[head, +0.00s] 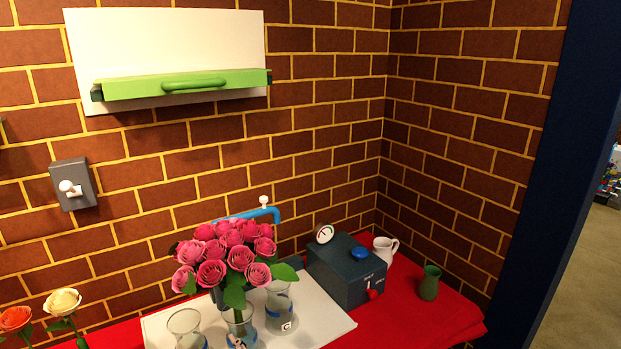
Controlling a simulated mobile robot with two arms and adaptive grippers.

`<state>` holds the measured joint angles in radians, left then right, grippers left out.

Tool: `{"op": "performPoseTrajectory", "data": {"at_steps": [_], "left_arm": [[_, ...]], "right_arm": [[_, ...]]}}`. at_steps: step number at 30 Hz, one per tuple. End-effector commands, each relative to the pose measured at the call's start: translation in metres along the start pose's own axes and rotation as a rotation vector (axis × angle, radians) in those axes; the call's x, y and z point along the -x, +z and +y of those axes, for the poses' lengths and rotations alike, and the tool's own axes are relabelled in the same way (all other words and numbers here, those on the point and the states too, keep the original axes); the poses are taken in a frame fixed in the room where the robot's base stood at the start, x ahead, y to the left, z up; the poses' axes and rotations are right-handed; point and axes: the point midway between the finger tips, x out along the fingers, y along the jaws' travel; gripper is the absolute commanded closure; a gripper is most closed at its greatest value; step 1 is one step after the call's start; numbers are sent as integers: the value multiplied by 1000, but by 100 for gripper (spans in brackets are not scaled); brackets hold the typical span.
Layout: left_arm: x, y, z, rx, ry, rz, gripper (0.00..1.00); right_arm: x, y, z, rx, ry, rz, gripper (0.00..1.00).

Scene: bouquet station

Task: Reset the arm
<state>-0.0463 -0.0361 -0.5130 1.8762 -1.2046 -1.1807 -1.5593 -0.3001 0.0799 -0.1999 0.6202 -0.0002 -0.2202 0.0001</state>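Neither of my grippers shows in the head view, and no clear part of either arm is in it. A bouquet of pink roses (228,252) stands upright in a glass vase (239,322) on a white board (330,322). A second glass vase (279,305) is to its right and a third glass (185,322) to its left. Their lower parts are partly cut off or overlapped.
A dark box (346,270) with a gauge, blue button and red knob sits on the red tablecloth (420,318). A white pitcher (385,249) and green vase (430,283) are beside it.

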Motion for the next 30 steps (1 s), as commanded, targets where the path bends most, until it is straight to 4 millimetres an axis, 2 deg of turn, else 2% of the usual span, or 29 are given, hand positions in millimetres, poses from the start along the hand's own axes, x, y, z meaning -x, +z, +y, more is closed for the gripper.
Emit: {"op": "performPoseTrajectory", "data": {"at_steps": [1, 6, 9, 12, 18, 27, 30], "left_arm": [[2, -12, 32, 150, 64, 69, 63], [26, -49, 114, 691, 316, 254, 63], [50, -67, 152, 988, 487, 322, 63], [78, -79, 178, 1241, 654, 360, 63], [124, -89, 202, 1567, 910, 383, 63], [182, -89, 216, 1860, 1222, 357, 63], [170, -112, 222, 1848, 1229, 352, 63]], "right_arm": [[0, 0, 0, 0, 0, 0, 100], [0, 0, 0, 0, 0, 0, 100], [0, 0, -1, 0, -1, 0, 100], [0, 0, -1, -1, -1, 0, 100], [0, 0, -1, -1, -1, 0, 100], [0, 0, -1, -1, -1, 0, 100], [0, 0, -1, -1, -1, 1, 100]]}}
